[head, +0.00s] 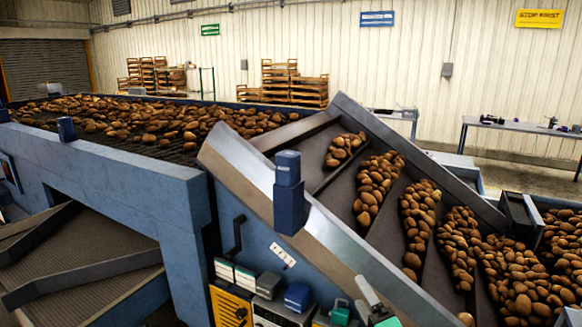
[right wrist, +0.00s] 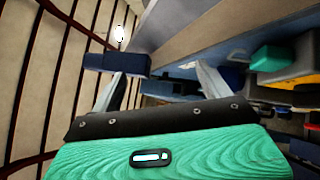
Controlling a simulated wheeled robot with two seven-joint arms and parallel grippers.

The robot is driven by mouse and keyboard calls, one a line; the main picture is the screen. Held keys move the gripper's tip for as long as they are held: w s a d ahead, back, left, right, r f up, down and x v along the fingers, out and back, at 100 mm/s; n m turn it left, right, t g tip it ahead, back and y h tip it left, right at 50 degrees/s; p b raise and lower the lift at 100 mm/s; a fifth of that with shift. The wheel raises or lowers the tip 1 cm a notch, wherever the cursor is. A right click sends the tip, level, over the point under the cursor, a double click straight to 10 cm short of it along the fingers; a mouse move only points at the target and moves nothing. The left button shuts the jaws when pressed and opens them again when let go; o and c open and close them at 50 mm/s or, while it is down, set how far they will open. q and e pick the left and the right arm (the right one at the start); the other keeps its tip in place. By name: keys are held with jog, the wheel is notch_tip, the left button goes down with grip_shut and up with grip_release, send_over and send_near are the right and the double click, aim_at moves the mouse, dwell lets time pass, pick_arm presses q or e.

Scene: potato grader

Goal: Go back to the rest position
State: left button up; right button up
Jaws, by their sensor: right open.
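My right gripper (head: 366,298) shows at the bottom edge of the head view, with pale fingers and a bit of green body. It is in front of the blue side of the sloping conveyor (head: 262,250). In the right wrist view its two fingers stand wide apart, with nothing between them (right wrist: 158,78). Its green body and black band fill the bottom of that view. My left gripper is not in view.
The inclined conveyor carries potatoes (head: 377,185) in several lanes. A blue box (head: 290,208) sticks out from its edge. Small boxes and yellow-fronted units, including a blue box (head: 298,297) and a teal one (head: 340,312), stand below. A potato-covered belt (head: 150,125) lies at left.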

jog(key=s+d+f+m+g+h, duration=0.3)
jog(key=s+f+m, duration=0.3)
jog(key=f+m, duration=0.1)
jog(key=s+d+f+m+g+h, duration=0.4)
jog(key=s+f+m, duration=0.1)
jog(key=f+m, duration=0.2)
jog(key=s+f+m+g+y, duration=0.1)
jog(key=s+f+m+g, duration=0.3)
jog(key=s, duration=0.7)
jog(key=s+f+m+g, duration=0.4)
jog(key=s+g, duration=0.1)
jog(key=s, duration=0.5)
notch_tip(320, 180, down, 42)
jog(key=r+g+b, duration=0.1)
jog(key=b, duration=1)
jog(key=s+d+f+b, duration=0.1)
jog(key=s+f+b, duration=0.2)
jog(key=s+f, duration=0.3)
jog(key=s+d+f+b, duration=0.1)
jog(key=s+f+b, duration=0.2)
jog(key=s+f, duration=0.4)
jog(key=s+d+f+g+b, duration=0.1)
jog(key=s+f+b, duration=0.2)
jog(key=f, duration=1.4)
jog(key=s, duration=0.3)
jog(key=shift+s+d+f, duration=0.2)
jog(key=shift+d, duration=0.2)
